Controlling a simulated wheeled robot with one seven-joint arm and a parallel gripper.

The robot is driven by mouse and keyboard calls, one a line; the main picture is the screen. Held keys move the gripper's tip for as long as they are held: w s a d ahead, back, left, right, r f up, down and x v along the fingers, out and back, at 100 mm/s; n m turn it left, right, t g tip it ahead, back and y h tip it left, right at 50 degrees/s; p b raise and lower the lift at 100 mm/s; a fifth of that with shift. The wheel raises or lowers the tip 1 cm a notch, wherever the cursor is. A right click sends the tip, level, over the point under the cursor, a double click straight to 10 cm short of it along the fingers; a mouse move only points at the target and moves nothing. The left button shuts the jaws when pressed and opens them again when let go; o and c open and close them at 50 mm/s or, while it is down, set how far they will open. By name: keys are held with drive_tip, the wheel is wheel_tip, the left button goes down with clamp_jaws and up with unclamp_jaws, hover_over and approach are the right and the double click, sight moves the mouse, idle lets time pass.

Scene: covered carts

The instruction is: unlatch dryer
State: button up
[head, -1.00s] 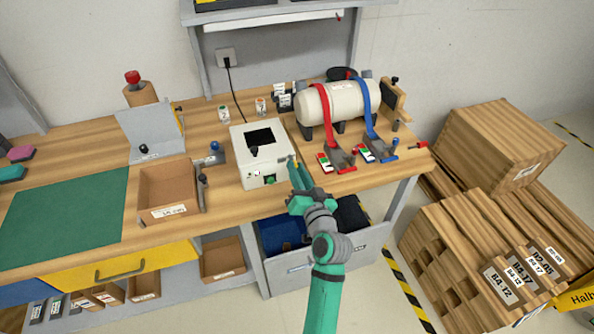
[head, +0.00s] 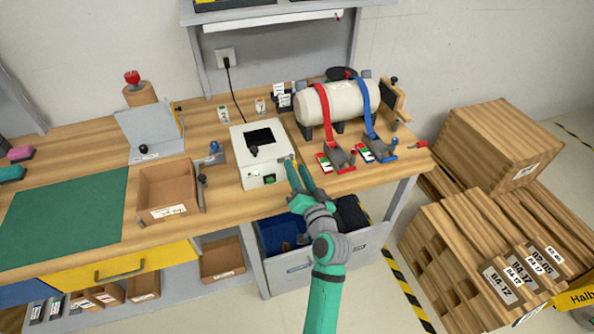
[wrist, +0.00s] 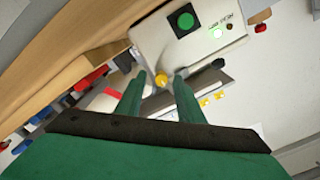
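The white box-shaped unit (head: 263,172), which I take to be the dryer, stands on the wooden bench with a dark window in its top. A green button (head: 270,179) is on its front; it also shows in the wrist view (wrist: 185,20). A yellow knob (wrist: 162,80) shows at the unit's right side in the wrist view. My gripper (head: 294,162) is at the unit's front right corner. In the wrist view my gripper (wrist: 160,78) is open, with the knob between its fingertips and gaps visible beside it. Contact cannot be told.
A white tank (head: 338,104) with red and blue straps stands right of the unit, with clamp-like blocks (head: 339,157) in front. An open cardboard box (head: 168,190) is to the left. A grey drawer (head: 330,268) is open below the bench. Wooden crates (head: 497,145) stand at right.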

drive_tip(key=shift+w, duration=0.1)
drive_tip(key=shift+s, duration=0.2)
drive_tip(key=v, duration=1)
drive_tip(key=shift+s+d, duration=0.15)
drive_tip(key=shift+s, duration=0.05)
drive_tip(key=s+a+f+m+g+h, duration=0.15)
drive_tip(key=s+f+h, duration=0.45)
drive_tip(key=s+f, duration=0.95)
drive_tip(key=s+a+r+n, duration=0.1)
drive_tip(key=s+r+n, duration=0.1)
drive_tip(key=s, duration=0.9)
drive_tip(key=s+a+r+n, duration=0.1)
drive_tip(key=s+r+n, duration=0.2)
drive_tip(key=s, duration=0.8)
drive_tip(key=shift+a+n, duration=0.25)
drive_tip(key=shift+n, duration=0.2)
